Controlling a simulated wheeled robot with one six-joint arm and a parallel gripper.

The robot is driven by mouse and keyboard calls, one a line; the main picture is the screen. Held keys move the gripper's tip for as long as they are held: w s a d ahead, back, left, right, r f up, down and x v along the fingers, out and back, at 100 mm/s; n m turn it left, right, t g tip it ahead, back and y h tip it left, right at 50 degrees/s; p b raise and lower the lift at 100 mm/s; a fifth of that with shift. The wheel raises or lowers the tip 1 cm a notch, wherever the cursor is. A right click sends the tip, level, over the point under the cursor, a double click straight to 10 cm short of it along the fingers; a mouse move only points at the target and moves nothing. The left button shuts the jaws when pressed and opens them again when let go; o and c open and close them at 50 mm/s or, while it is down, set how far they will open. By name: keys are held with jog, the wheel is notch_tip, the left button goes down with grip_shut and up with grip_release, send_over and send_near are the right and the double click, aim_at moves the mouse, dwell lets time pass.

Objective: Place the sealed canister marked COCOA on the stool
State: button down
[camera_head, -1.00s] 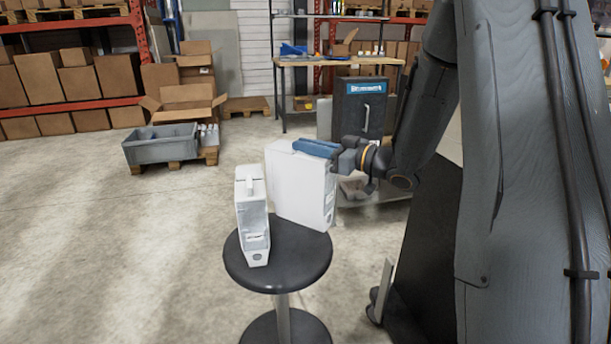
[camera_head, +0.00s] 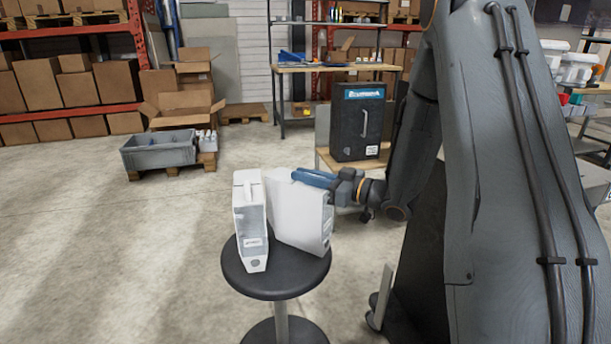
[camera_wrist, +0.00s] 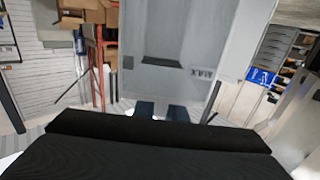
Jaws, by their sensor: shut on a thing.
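My gripper (camera_head: 312,178) is shut on the upper edge of a large white canister (camera_head: 298,218). The held canister hangs slightly tilted over the right part of the round dark stool (camera_head: 275,288); I cannot tell whether its bottom touches the seat. A narrower white canister (camera_head: 250,205) with a clear front window stands on the stool, close to its left. The name on either one is too small to read. In the wrist view the held canister (camera_wrist: 165,85) shows a recessed window and the word MAX, with the gripper's fingertips (camera_wrist: 162,112) against its lower part.
A black case (camera_head: 358,122) with a blue label stands on a low wooden-topped surface behind my gripper. A grey bin (camera_head: 158,152) sits on a pallet at left. Shelves of cardboard boxes (camera_head: 60,95) line the back. Floor left of the stool is clear.

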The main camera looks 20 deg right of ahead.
jog(key=c, duration=1.8)
grip_release()
jog(key=shift+r, duration=0.2)
jog(key=v, duration=1.2)
